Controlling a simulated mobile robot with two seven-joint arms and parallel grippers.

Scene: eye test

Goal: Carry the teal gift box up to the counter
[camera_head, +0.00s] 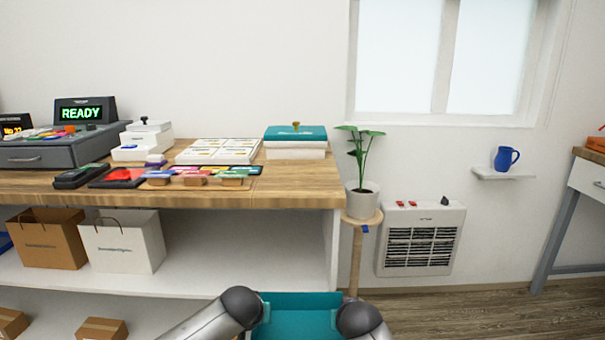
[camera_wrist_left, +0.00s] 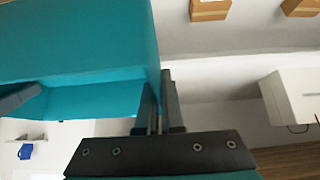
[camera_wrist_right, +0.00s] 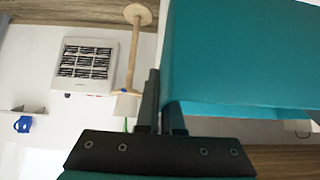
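The teal gift box (camera_head: 298,320) shows at the bottom of the head view, between my two arms, open-topped and partly cut off by the frame. It looks held off the floor, in front of and lower than the wooden counter top (camera_head: 315,182). In the left wrist view my left gripper (camera_wrist_left: 158,100) has its fingers close together on one side wall of the box (camera_wrist_left: 85,40). In the right wrist view my right gripper (camera_wrist_right: 160,100) likewise pinches the opposite wall of the box (camera_wrist_right: 240,55). In the head view both grippers' fingertips are hidden.
The counter holds a teal-lidded white box (camera_head: 295,150), white cards (camera_head: 218,151), a small white box (camera_head: 146,138) and a register (camera_head: 50,148). Paper bags (camera_head: 122,242) stand on the shelf below. A potted plant (camera_head: 361,200) on a wooden stand is just right of the counter's end.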

